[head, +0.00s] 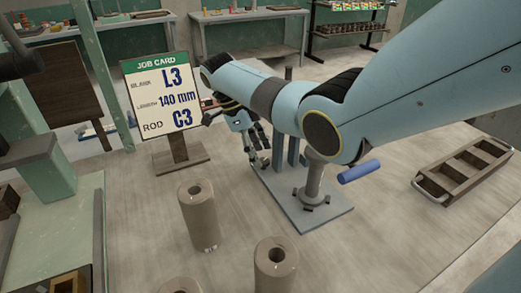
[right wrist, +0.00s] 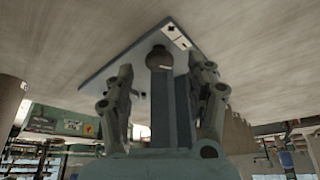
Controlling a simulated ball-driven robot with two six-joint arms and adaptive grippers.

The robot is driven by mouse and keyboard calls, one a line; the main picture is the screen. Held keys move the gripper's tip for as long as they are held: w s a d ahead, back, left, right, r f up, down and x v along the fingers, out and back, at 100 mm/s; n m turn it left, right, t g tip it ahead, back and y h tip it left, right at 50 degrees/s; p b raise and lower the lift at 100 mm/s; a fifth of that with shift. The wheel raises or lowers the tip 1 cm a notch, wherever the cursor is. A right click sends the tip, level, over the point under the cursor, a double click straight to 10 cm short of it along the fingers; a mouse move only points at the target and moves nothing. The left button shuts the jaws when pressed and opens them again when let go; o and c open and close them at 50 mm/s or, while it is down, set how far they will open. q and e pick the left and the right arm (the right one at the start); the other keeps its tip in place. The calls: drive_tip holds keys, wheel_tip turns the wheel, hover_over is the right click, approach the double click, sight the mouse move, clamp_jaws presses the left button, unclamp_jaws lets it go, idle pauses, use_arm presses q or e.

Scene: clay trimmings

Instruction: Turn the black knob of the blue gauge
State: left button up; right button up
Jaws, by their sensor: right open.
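The blue gauge stands on a flat blue-grey base plate (head: 330,217) on the bench in the head view, with blue uprights (head: 293,152) and a blue handle (head: 358,172). My right arm hides much of its upper part. My right gripper (head: 258,150) is open, at the left side of the uprights. In the right wrist view, its open fingers (right wrist: 160,76) spread on either side of a blue upright (right wrist: 160,105), with the base plate (right wrist: 118,60) beyond. A dark rounded part (right wrist: 159,58) shows between the fingertips; I cannot tell whether it is the black knob. My left gripper is not in view.
A job card (head: 160,95) on a wooden stand (head: 180,155) is left of the gauge. Clay-coloured hollow cylinders (head: 199,215) stand in front. A wooden tray (head: 465,168) lies at the right. The bench between cylinders and base plate is bare.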

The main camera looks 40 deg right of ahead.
drive_tip(key=v, duration=0.5)
drive_tip(key=shift+w+a+r, duration=0.1)
drive_tip(key=shift+w+r, duration=0.05)
drive_tip(key=shift+r, duration=0.15)
